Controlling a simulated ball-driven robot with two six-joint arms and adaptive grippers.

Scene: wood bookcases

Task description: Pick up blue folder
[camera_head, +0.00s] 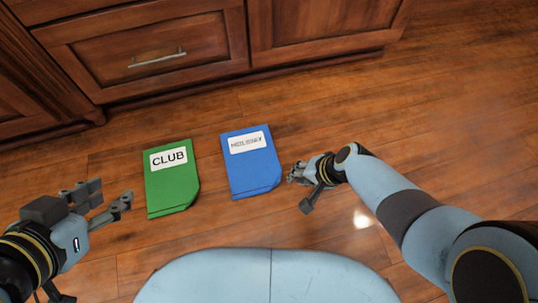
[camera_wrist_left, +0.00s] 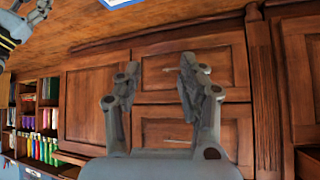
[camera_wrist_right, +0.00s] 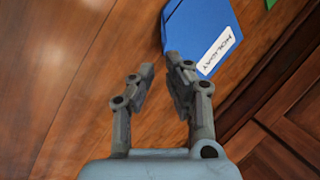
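The blue folder (camera_head: 252,172) lies flat on the wood floor, with a white label that reads as HOLIDAY in the right wrist view (camera_wrist_right: 203,32). My right gripper (camera_head: 292,174) is just right of the folder in the head view. In the right wrist view its fingers (camera_wrist_right: 160,75) are apart and empty, with one fingertip at the folder's near edge; I cannot tell if they touch. My left gripper (camera_head: 115,190) is open and empty, left of the green folder and far from the blue one. A small piece of the blue folder shows at the top of the left wrist view (camera_wrist_left: 118,2).
A green folder (camera_head: 172,185) labelled CLUB lies left of the blue one, with a narrow floor gap between. Wooden cabinets with a drawer (camera_head: 150,50) stand behind. Bookshelves (camera_wrist_left: 38,120) show in the left wrist view. The floor (camera_head: 450,130) on the right is clear.

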